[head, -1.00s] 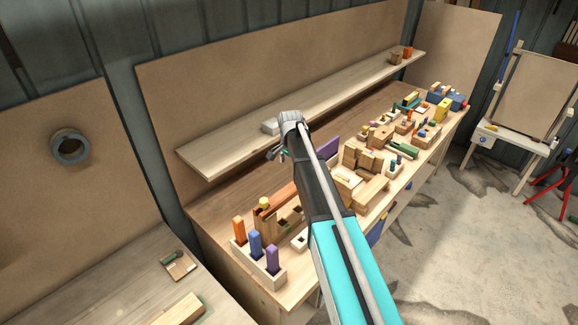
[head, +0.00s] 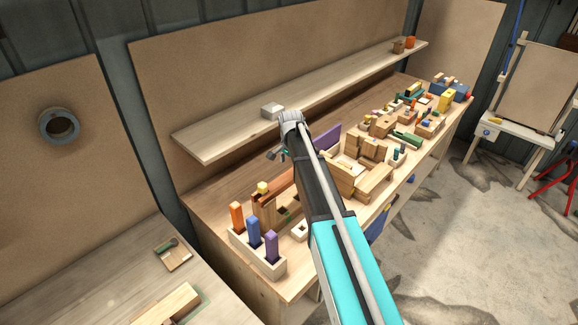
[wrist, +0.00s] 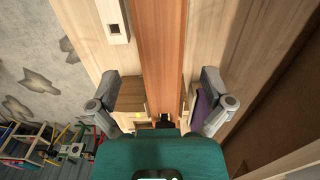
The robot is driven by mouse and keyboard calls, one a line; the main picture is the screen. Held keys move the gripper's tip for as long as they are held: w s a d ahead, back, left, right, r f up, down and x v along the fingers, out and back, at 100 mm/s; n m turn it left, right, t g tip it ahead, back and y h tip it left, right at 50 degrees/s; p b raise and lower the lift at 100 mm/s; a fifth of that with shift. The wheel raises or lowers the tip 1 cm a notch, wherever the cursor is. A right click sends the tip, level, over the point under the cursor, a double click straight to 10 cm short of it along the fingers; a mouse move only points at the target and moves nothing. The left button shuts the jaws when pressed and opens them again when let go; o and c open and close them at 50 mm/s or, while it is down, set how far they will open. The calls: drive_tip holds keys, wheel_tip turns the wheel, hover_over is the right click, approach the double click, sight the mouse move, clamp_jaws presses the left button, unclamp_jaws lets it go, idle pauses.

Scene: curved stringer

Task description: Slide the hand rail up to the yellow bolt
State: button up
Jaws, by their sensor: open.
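The hand rail looks to be the long reddish-brown wooden strip (wrist: 163,45) in the wrist view. It runs from the top edge down between my fingers. My gripper (wrist: 158,92) is open, one finger on each side of the strip with gaps, holding nothing. In the head view, part of the reddish-brown strip (head: 281,183) shows left of my arm, and my gripper (head: 277,153) is small and partly hidden by the wrist. A yellow piece (head: 262,187), possibly the yellow bolt, sits near the strip's left end. My arm hides the rest of the strip.
A holder with orange, blue and purple pegs (head: 256,247) stands at the bench's near left end. Wooden blocks (head: 358,165) crowd the bench to the right. The floor (head: 470,240) is clear in front.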

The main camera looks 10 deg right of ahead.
sight(288, 176)
drive_tip(key=shift+f+b, duration=2.3)
drive_tip(key=shift+f, duration=0.3)
drive_tip(key=c, duration=1.3)
drive_tip(key=shift+o, duration=0.2)
drive_tip(key=shift+s, duration=0.1)
drive_tip(key=shift+s+a, duration=0.5)
drive_tip(key=shift+a, duration=0.15)
drive_tip(key=o, duration=1.3)
drive_tip(key=shift+c, duration=0.2)
drive_tip(key=shift+w, duration=0.1)
